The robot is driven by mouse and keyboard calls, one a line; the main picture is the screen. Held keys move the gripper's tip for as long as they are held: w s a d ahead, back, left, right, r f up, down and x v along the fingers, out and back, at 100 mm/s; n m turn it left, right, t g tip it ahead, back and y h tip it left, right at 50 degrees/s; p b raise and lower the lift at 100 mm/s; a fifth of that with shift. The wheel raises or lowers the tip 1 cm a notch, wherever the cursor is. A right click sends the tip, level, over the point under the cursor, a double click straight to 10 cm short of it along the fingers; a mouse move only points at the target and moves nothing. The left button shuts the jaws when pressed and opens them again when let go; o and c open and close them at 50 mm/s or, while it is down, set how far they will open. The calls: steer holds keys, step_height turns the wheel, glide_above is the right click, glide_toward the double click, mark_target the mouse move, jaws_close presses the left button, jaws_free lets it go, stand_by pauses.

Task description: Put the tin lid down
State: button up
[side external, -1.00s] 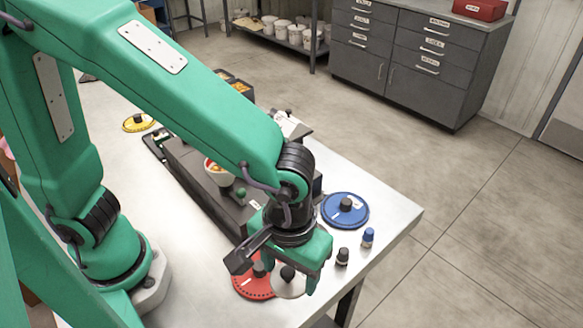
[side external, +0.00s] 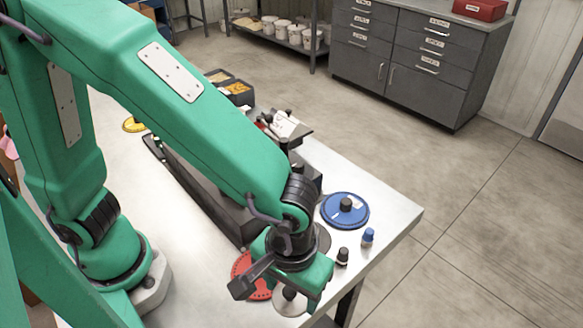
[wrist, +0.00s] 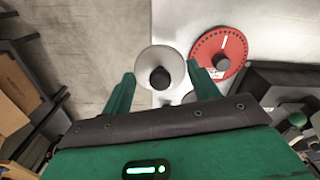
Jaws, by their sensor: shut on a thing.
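The tin lid (side external: 290,306) is a pale round disc with a black knob, near the table's front edge. My gripper (side external: 291,296) is above it, pointing down. In the wrist view my gripper (wrist: 162,88) has one finger on each side of the lid (wrist: 162,56), and the jaws are shut on it. The lid's knob (wrist: 160,78) stands between the fingers. I cannot tell whether the lid touches the table.
A red disc (wrist: 219,50) lies close beside the lid. A blue disc (side external: 345,211) and two small knobbed pieces, one dark (side external: 343,257) and one blue (side external: 368,237), are to the right. A long dark apparatus (side external: 190,185) runs along the table. The table's edge (side external: 381,256) is near.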

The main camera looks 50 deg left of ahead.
steer(key=w+f, duration=0.1)
steer(key=w, duration=0.1)
steer(key=w+a+f, duration=0.1)
steer(key=w+f, duration=0.1)
steer(key=w, duration=0.1)
steer(key=w+a+f, duration=0.1)
steer(key=w, duration=0.1)
steer(key=shift+w+a+f, duration=0.2)
steer(key=shift+w+f, duration=0.2)
steer(key=shift+f, duration=0.1)
steer(key=shift+f, duration=1.9)
steer(key=shift+f, duration=0.15)
steer(key=o, duration=0.7)
step_height(320, 180, up, 12)
steer(key=shift+r, duration=0.15)
